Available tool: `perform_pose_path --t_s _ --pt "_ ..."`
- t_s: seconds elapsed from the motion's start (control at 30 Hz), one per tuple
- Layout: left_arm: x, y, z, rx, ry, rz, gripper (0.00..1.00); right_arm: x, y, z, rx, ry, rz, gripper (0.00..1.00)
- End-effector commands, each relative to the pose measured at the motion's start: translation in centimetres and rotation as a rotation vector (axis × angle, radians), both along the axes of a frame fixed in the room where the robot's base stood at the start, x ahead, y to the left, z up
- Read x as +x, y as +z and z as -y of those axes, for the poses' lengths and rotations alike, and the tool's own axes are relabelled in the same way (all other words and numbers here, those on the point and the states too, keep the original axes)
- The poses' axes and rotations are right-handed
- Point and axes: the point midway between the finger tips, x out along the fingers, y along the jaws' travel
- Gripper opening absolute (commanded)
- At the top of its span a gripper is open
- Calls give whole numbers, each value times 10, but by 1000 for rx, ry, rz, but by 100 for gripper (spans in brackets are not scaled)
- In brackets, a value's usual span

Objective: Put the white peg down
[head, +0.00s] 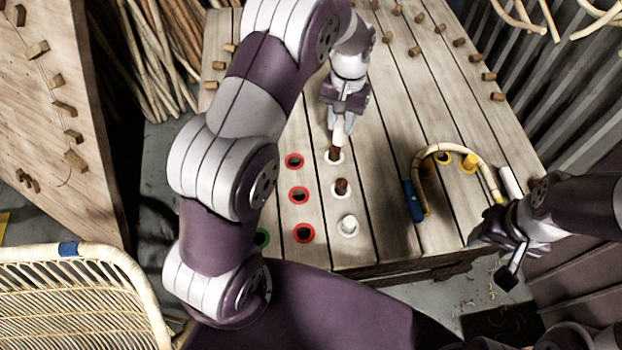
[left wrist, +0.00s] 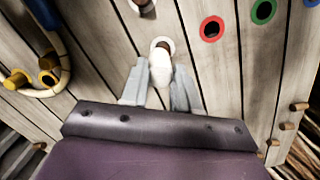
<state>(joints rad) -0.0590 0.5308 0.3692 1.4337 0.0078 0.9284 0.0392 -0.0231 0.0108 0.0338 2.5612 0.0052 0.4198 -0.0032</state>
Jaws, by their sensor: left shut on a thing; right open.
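My left gripper (head: 341,122) is shut on the white peg (head: 338,138) at the top of a column of white-ringed holes. The peg also shows between the fingers (left wrist: 158,85) in the left wrist view (left wrist: 160,72). It stands over the farthest white ring (head: 327,158). A brown part shows at that ring; I cannot tell whether it is the peg's lower end or a separate piece. My right gripper (head: 506,232) is open beside the rattan's right end.
Red-ringed holes (head: 298,195) lie left of the white ones, with a green ring (head: 262,238) near my left arm. A bent rattan cane (head: 452,146) with a blue end curves around yellow pegs (head: 468,162). Wooden blocks line the table's far and right edges. A woven chair (head: 75,300) stands front left.

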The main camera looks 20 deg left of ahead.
Motion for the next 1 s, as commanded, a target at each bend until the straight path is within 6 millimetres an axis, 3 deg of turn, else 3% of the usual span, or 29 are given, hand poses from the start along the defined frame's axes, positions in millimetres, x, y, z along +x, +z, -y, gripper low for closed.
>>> perform_pose_path --t_s 0.03,0.13,0.3,0.5,0.67,0.83,1.0 --pt "1 -11 -1 0 0 4 1 1 -18 0 0 0 2 53" --pt "-6 -23 -16 0 2 1 1 1 -38 0 0 0 2 53" --pt "-29 -40 -62 -1 5 -5 1 1 -24 0 0 0 3 53" --pt "-45 -64 -98 0 0 -1 1 1 -21 0 0 0 3 53" --pt "-47 -78 -103 -1 -2 -3 1 1 -20 0 0 0 2 53" --pt "-47 -107 -103 -1 -2 -2 1 1 -18 0 0 0 2 53" --pt "-46 -109 -102 0 -2 1 1 1 -19 0 0 0 2 53"
